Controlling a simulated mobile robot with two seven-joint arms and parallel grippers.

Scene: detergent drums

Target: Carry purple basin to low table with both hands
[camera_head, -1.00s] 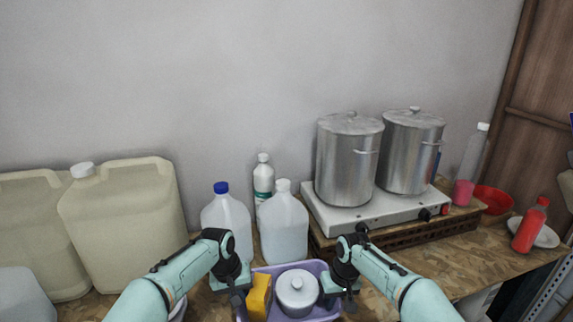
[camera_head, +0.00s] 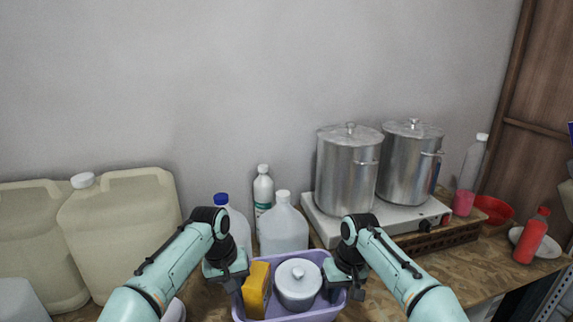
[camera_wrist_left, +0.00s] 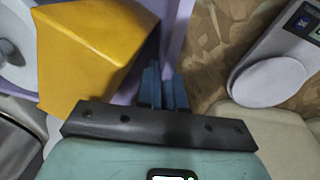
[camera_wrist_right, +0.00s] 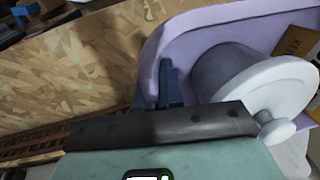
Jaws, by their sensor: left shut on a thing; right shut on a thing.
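The purple basin (camera_head: 290,316) is at the bottom middle of the head view. It holds a yellow-orange block (camera_head: 256,290) and a lidded grey-white pot (camera_head: 297,283). My left gripper (camera_head: 236,284) is shut on the basin's left rim; its fingers pinch that rim in the left wrist view (camera_wrist_left: 164,88). My right gripper (camera_head: 342,283) is shut on the right rim, also seen in the right wrist view (camera_wrist_right: 170,85). The basin looks roughly level and raised above the worktop (camera_head: 482,268). I cannot make out a low table.
Two clear jugs (camera_head: 284,229) and a white bottle (camera_head: 263,188) stand close behind the basin. Steel pots (camera_head: 347,175) sit on a hotplate (camera_head: 385,225) at right. Large cream canisters (camera_head: 122,235) stand at left. A red bottle (camera_head: 531,237) is at far right.

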